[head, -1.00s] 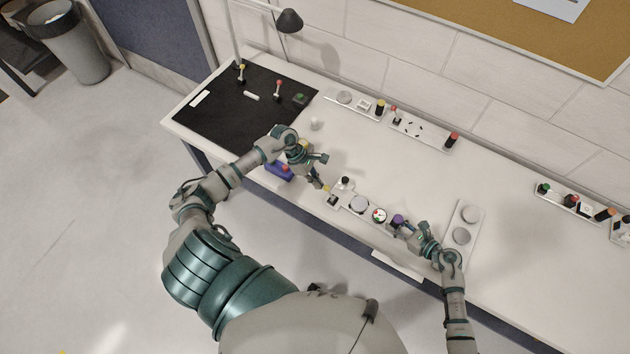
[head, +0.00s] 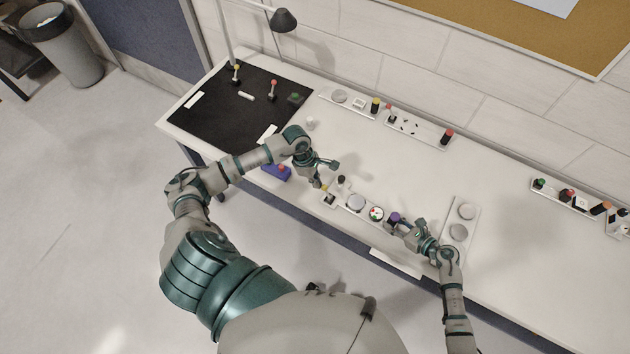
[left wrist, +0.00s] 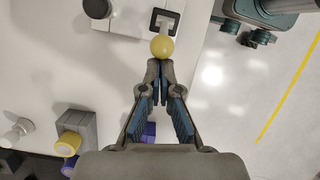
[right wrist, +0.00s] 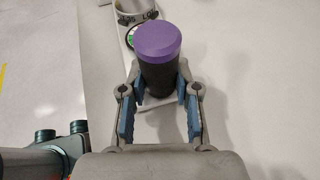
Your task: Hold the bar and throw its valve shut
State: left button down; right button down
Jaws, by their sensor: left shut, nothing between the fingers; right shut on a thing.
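The bar is a white strip (head: 366,214) near the table's front edge. It carries a black knob (head: 341,180), a grey disc (head: 356,202), a round gauge (head: 376,214) and a black post with a purple cap (head: 394,218). At its left end is the valve, a lever with a yellow ball (left wrist: 162,46) in a black-framed slot (left wrist: 165,20). My left gripper (left wrist: 159,65) is shut and empty, its fingertips right at the ball; I cannot tell whether they touch. My right gripper (right wrist: 160,85) is shut around the black post, under its purple cap (right wrist: 158,40).
A white plate with two grey discs (head: 446,236) lies beside my right arm. A black mat (head: 225,115) covers the table's left end. More strips with knobs (head: 418,131) lie along the back.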

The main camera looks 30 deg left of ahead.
aim_at(325, 187)
pick_arm(q)
jog(key=d+y, duration=0.1)
jog(key=d+r+y, duration=0.1)
jog(key=d, duration=0.1)
jog(key=shift+w+r+y, duration=0.1)
jog(key=shift+r+y, duration=0.2)
jog(key=shift+y, duration=0.1)
jog(key=shift+d+r, duration=0.15)
jog(key=shift+d, duration=0.75)
jog(key=shift+r, duration=0.1)
jog(key=shift+r, duration=0.65)
jog(key=shift+a, duration=0.15)
